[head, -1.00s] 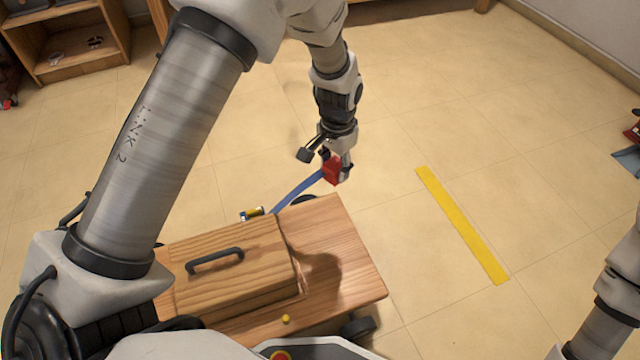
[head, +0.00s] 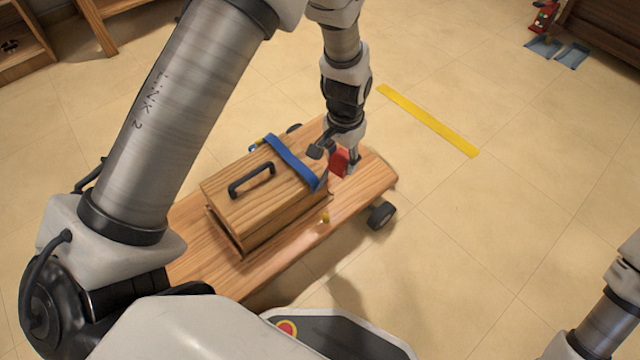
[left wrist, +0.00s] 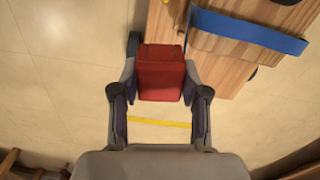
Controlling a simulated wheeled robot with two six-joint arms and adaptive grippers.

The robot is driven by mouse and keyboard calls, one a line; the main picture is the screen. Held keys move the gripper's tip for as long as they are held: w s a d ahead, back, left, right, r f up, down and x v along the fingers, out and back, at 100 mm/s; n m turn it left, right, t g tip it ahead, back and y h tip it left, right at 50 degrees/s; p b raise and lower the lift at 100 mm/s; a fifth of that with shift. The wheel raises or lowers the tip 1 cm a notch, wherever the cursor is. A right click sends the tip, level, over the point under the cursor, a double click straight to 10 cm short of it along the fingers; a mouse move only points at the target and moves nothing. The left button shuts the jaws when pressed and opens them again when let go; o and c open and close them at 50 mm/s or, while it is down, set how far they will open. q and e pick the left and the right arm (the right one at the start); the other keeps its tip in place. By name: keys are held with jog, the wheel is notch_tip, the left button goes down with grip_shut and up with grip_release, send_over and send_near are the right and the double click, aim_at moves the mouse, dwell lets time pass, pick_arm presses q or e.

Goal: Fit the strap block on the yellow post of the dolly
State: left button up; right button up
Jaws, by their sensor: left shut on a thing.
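The red strap block (head: 340,163) is between the fingers of my left gripper (head: 334,157), which is shut on it. In the left wrist view the block (left wrist: 160,74) fills the gap between the fingertips. The blue strap (head: 288,158) runs across the lid of the wooden box from its far side and bends down at the near right edge. The strap also shows in the left wrist view (left wrist: 250,31). My right gripper is out of view.
The wooden box (head: 240,207) with a black handle (head: 251,181) sits on the dolly. A black wheel (head: 381,216) shows at its near right. Yellow floor tape (head: 428,120) lies beyond. Red and blue items (head: 545,25) stand at the far right. Open floor surrounds the dolly.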

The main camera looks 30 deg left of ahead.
pick_arm(q)
jog(key=s+f+b, duration=0.1)
jog(key=f+b, duration=0.1)
jog(key=f, duration=0.3)
jog(key=s+a+f+m+b, duration=0.1)
jog(key=f+b, duration=0.2)
jog(key=f, duration=0.3)
jog(key=s+f+m+b, duration=0.1)
jog(key=f+b, duration=0.1)
jog(key=f, duration=0.3)
jog(key=shift+s+a+f+b, duration=0.2)
jog(key=shift+s+a+b, duration=0.05)
jog(key=shift+a+b, duration=0.1)
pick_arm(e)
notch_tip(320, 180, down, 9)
pick_arm(q)
jog(key=shift+r, duration=0.1)
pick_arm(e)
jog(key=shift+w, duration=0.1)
pick_arm(q)
jog(key=shift+p, duration=0.3)
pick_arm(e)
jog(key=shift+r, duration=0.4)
pick_arm(q)
jog(key=shift+p, duration=0.4)
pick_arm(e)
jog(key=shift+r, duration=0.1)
